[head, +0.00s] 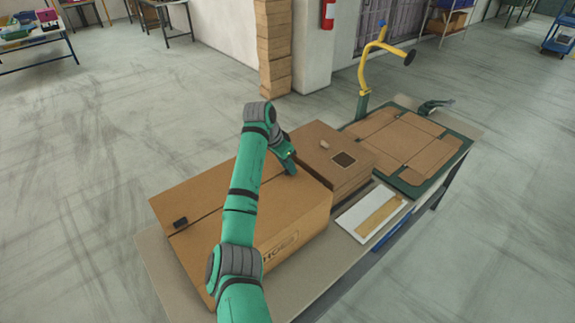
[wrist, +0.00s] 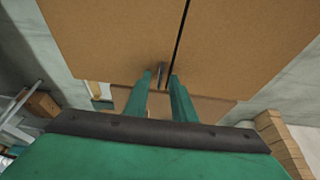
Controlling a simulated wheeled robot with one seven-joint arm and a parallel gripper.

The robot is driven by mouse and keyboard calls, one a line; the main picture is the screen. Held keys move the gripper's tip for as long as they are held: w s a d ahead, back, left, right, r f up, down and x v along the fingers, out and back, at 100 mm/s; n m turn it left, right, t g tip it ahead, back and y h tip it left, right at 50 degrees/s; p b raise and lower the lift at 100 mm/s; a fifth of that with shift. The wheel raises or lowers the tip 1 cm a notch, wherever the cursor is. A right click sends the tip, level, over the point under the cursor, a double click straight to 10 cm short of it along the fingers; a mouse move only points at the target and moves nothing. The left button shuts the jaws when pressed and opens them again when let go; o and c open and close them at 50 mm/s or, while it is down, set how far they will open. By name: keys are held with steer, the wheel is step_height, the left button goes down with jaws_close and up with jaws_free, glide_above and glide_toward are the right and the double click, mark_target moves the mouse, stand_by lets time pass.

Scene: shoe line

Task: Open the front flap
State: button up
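A large cardboard box (head: 172,242) stands on the table with both top flaps lying flat and a seam between them. The front flap (head: 292,207) is the half nearer to me, partly covered by my arm. A dark tab (head: 180,222) sits at the seam's left end. My gripper (head: 290,166) is low over the box's far right end. In the wrist view, its two fingers (wrist: 160,76) stand apart, with a slim dark upright piece (wrist: 162,70) between their tips, beside the seam (wrist: 181,32). I cannot tell whether the fingers touch it.
A smaller box (head: 318,139) with a dark square on top stands right behind the large box. A white tray (head: 352,224) lies to its right. Further right are a flat cardboard blank (head: 405,138) on a green frame and a yellow post (head: 362,75). Stacked cartons (head: 274,48) stand behind.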

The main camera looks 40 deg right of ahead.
jaws_close()
stand_by(1.4)
